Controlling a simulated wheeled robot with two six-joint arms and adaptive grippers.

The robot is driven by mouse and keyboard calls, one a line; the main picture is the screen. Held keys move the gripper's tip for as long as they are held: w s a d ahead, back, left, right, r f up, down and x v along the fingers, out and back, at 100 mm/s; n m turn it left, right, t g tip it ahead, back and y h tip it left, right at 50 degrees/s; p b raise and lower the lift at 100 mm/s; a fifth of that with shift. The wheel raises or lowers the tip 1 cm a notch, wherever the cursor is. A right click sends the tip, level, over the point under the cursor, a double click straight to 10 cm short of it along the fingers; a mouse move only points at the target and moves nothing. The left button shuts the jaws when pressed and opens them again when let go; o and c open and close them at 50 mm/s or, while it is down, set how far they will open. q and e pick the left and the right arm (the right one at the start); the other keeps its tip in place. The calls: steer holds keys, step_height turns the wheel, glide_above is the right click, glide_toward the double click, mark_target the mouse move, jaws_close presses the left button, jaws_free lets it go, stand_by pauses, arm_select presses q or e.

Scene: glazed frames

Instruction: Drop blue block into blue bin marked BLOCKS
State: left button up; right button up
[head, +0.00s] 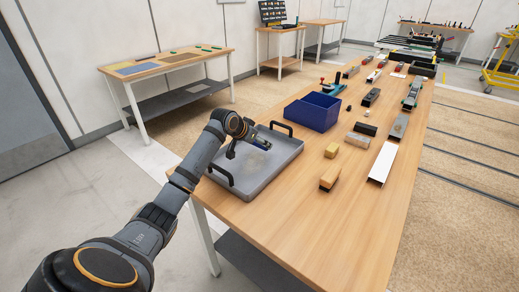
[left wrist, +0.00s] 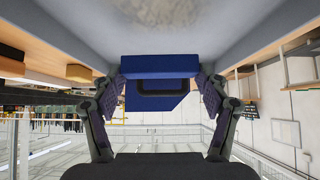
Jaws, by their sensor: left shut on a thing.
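My left gripper (head: 260,143) is over the grey tray (head: 225,192) near its far left side, and its fingers also show in the left wrist view (left wrist: 160,75). It is shut on a blue block (left wrist: 160,65), which sits between the fingertips. In the head view the block is mostly hidden by the gripper. The blue bin (head: 312,112) stands on the table just beyond the tray, to the right of the gripper. The bin also shows behind the block in the left wrist view (left wrist: 160,107). No marking on it is readable. My right gripper is not in view.
The tray has black handles (head: 220,174) at its ends. The table's near part is clear. A side table (head: 165,66) stands at the left.

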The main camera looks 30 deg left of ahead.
arm_select(q)
steer(key=v, duration=0.6)
steer(key=shift+s+d+r+b, duration=0.3)
steer(key=shift+d+b, duration=0.05)
steer(key=shift+d, duration=0.25)
steer(key=s, duration=0.1)
steer(key=s+r, duration=0.1)
steer(key=s+d+b, duration=0.1)
steer(key=s, duration=0.1)
steer(key=shift+s+r, duration=0.1)
steer(key=shift+r, duration=0.2)
steer(key=s+b, duration=0.1)
steer(key=b, duration=0.2)
steer(key=s+r+b, duration=0.1)
steer(key=b, duration=0.1)
steer(key=shift+s+d, duration=0.3)
steer(key=shift+d, duration=0.1)
steer(key=shift+s+d+r+b, duration=0.25)
steer(key=shift+s+r+b, duration=0.25)
steer(key=shift+b, duration=0.1)
